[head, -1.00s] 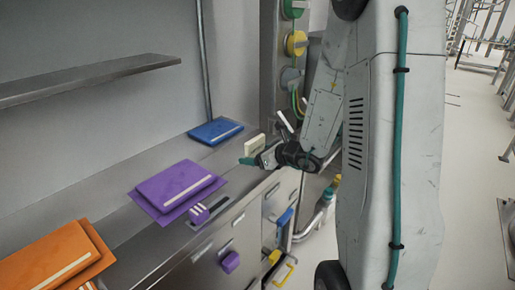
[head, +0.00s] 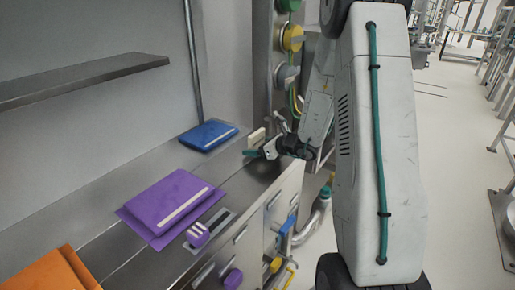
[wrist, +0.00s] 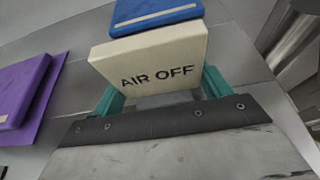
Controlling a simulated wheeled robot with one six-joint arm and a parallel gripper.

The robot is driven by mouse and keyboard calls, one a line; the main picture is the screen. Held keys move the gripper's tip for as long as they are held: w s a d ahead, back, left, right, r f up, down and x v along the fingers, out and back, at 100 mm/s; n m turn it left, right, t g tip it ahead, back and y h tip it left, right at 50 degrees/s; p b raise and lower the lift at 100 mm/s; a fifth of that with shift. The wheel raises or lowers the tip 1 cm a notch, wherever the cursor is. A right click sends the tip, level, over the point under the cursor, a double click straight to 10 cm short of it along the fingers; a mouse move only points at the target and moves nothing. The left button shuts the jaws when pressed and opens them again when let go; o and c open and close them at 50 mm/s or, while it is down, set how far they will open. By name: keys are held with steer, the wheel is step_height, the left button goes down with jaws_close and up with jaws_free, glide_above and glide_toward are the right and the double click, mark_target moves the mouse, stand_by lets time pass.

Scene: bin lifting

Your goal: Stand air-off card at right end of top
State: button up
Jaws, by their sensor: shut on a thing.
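The air-off card (wrist: 155,62) is a cream block with black "AIR OFF" lettering, seen close up in the wrist view. It also shows in the head view (head: 257,137), small, near the right end of the steel top (head: 150,262). My gripper (wrist: 160,97) is shut on the card, with a teal finger at each side of its lower part. I cannot tell whether the card's lower edge touches the top.
A blue folder (head: 208,135) lies just behind and left of the card. A purple folder (head: 168,205) and an orange one (head: 48,272) lie further left. A column with coloured knobs (head: 291,37) stands behind my arm. A shelf (head: 85,78) hangs on the wall.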

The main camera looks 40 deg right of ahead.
steer(key=shift+a+f, duration=0.15)
steer(key=shift+f, duration=0.3)
steer(key=shift+f, duration=0.15)
steer(key=o, duration=1)
